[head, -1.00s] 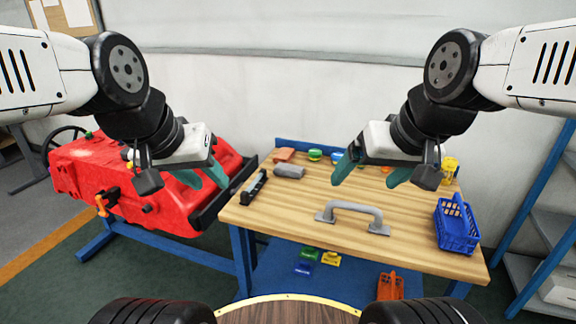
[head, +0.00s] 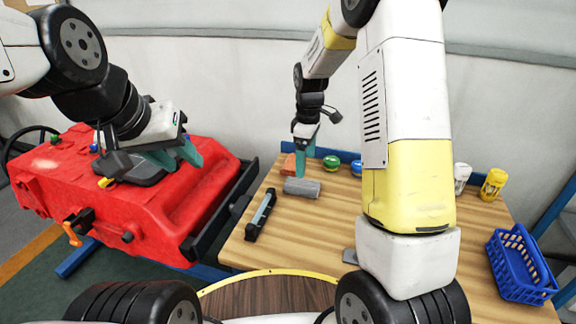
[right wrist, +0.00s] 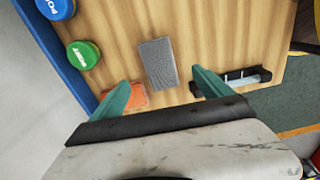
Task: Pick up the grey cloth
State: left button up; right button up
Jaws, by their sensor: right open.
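The grey cloth (head: 301,187) lies as a folded or rolled block on the wooden table, toward its back left. In the right wrist view the cloth (right wrist: 158,62) lies ahead of and between the two teal fingertips. My right gripper (head: 302,164) points down above the table just behind the cloth. It is open with nothing in it; the same gripper (right wrist: 160,82) shows its spread fingers in the right wrist view. My left gripper (head: 178,157) hangs over the red machine, its teal fingers apart and empty.
An orange piece (right wrist: 122,98) lies close by the cloth, beside one right fingertip. A green-lidded tub (head: 331,163) stands behind. A black squeegee-like bar (head: 259,216) lies left of the cloth, and a blue basket (head: 520,264) sits at the right. My right arm hides the table's middle.

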aim_at(302, 183)
jog(key=shift+w+a+f+n, duration=0.2)
jog(key=shift+w+f+n, duration=0.1)
jog(key=shift+w+f, duration=0.55)
jog(key=f, duration=0.5)
jog(key=s+f, duration=0.1)
jog(key=f, duration=0.1)
jog(key=shift+a+f, duration=0.1)
jog(key=shift+f, duration=0.1)
jog(key=c, duration=1.4)
jog(key=shift+c, duration=0.2)
jog(key=shift+r, duration=0.15)
